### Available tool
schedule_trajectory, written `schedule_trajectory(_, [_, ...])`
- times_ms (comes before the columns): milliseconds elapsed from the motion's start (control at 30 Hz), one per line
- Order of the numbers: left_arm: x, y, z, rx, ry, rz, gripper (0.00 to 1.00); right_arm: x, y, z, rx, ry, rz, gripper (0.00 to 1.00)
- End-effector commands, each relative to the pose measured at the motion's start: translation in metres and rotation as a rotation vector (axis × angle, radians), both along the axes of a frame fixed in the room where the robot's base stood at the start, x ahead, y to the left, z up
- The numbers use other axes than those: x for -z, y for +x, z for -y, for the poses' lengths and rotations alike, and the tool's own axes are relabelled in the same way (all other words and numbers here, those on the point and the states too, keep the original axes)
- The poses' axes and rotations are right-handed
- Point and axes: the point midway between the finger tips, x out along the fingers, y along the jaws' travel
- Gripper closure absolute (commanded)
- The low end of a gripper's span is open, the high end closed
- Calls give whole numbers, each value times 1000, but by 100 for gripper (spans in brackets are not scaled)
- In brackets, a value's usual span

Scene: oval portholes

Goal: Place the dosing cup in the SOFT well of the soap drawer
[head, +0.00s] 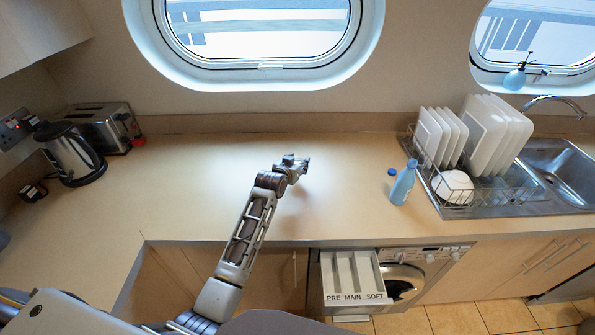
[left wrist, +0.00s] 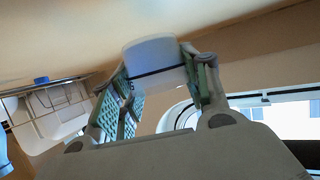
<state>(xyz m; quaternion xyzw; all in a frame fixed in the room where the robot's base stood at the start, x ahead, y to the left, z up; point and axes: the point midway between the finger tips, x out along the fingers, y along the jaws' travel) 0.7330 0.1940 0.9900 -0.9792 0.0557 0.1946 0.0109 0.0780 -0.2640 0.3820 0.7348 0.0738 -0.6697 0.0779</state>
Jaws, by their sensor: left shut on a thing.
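My left gripper (head: 293,166) is over the middle of the worktop in the head view. In the left wrist view its green-padded fingers are shut on the dosing cup (left wrist: 152,62), a whitish cup with a dark line round it. I cannot make out the cup in the head view. The soap drawer (head: 350,300) is pulled out below the worktop's front edge, with wells labelled PRE, MAIN and SOFT. The SOFT well (head: 368,272) is the rightmost. The gripper is above and to the left of the drawer, well apart from it. My right gripper is not in view.
A blue bottle (head: 403,183) stands right of the gripper, its blue cap (head: 392,171) beside it. A dish rack (head: 487,196) with plates and a sink (head: 568,165) are further right. A kettle (head: 72,152) and toaster (head: 103,127) stand left. The washing machine (head: 412,272) is beneath the worktop.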

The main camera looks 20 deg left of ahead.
Motion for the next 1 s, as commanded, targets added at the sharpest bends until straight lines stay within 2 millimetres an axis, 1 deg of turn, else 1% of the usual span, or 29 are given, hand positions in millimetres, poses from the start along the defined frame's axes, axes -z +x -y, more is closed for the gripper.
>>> schedule_trajectory(400, [34, 0, 0, 0, 0, -1, 78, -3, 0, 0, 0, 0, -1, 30])
schedule_trajectory(933, [40, 0, 0, 0, 0, 0, 78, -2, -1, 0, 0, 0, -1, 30])
schedule_trajectory(967, [39, 0, 0, 0, 0, -1, 50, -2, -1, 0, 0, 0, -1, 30])
schedule_trajectory(1000, [39, 0, 0, 0, 0, -1, 45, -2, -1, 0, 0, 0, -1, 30])
